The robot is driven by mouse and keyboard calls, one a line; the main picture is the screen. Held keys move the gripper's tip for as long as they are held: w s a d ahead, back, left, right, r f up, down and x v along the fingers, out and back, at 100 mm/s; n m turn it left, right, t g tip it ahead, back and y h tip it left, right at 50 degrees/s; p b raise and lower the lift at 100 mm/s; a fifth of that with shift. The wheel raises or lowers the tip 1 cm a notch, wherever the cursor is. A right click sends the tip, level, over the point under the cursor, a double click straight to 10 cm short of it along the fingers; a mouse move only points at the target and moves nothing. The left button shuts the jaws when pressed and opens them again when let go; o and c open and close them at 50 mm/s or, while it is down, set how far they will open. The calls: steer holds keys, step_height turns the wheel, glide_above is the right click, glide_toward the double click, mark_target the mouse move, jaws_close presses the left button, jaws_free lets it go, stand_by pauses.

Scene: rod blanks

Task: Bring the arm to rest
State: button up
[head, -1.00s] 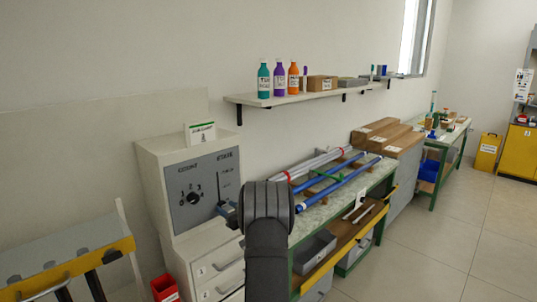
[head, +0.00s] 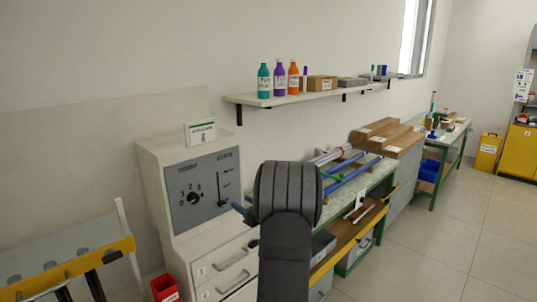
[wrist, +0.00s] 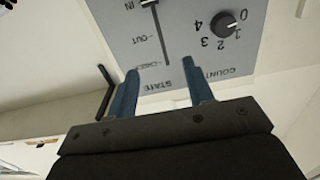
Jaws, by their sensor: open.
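My gripper (head: 240,209) is in front of the control box in the head view, mostly hidden behind my dark arm link. In the wrist view its two blue fingers (wrist: 160,70) are apart with nothing between them. They point toward the grey panel (wrist: 180,45), and I see no clear contact with it. The panel bears a black dial (wrist: 236,23) numbered 0 to 4 and a slot marked IN and OUT. A slider handle (wrist: 149,3) sits at the slot's IN end. The box (head: 155,175) also shows in the head view, with a small sign on top.
A shelf (head: 300,96) with bottles hangs above. A red bin (head: 165,288) and a yellow-edged rack (head: 80,262) stand left.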

steer(key=v, duration=0.8)
steer(key=x, duration=0.6)
steer(key=shift+a, duration=0.15)
steer(key=shift+f, duration=0.1)
stand_by(1.5)
steer(key=x, duration=1)
stand_by(0.6)
